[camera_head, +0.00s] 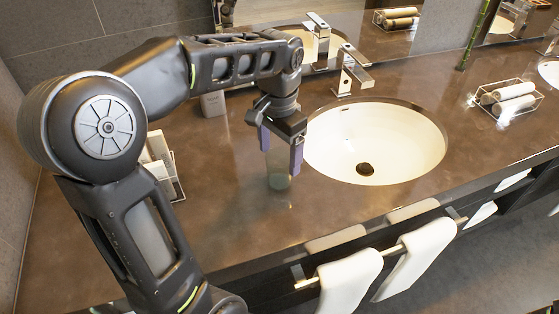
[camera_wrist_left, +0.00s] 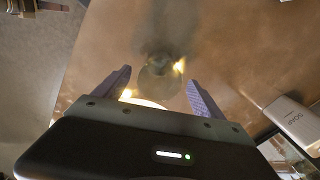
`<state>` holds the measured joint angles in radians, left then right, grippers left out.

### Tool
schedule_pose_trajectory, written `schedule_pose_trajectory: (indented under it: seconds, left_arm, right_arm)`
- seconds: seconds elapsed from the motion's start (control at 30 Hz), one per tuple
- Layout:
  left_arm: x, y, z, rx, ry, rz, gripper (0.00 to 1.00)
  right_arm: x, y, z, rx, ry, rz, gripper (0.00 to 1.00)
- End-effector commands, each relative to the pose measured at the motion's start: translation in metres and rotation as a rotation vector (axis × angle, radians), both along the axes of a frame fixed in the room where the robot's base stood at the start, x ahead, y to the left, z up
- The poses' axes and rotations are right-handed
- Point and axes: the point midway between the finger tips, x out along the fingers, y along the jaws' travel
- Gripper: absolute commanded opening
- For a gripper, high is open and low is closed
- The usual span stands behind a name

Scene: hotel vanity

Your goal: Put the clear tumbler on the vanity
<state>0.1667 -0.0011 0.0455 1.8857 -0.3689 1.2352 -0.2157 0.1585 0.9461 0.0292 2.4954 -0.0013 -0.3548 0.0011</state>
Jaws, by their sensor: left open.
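The clear tumbler (camera_head: 278,178) appears to stand upright on the brown vanity top (camera_head: 225,215), left of the sink. It is see-through and faint, so its exact outline and base are hard to make out. My left gripper (camera_head: 280,160) points down over it, with the purple-grey fingers apart, one on each side of its upper part. In the left wrist view the tumbler (camera_wrist_left: 158,82) shows as a dim round shape between the open fingers (camera_wrist_left: 158,75); I see no clear contact. My right gripper is not in view.
The round white sink (camera_head: 400,150) and its chrome faucet (camera_head: 350,72) are right of the gripper. A soap box (camera_wrist_left: 295,122) stands behind, and a small tray (camera_head: 177,188) is at left. White towels (camera_head: 350,283) hang at the front edge. A wire basket of rolls (camera_head: 505,100) is far right.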

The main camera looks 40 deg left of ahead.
Motion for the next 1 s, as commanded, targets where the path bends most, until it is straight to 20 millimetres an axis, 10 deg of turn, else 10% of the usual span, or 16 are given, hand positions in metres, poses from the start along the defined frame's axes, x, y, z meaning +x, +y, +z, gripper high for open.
schedule_pose_trajectory:
  seconds: [0.4,1.0]
  left_arm:
    - [0.0,0.0,0.082,-0.001,0.0,-0.001,0.8]
    - [0.0,0.0,0.085,0.0,0.0,-0.001,0.8]
  right_arm:
    - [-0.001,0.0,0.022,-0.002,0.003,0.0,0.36]
    - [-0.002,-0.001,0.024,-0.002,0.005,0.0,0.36]
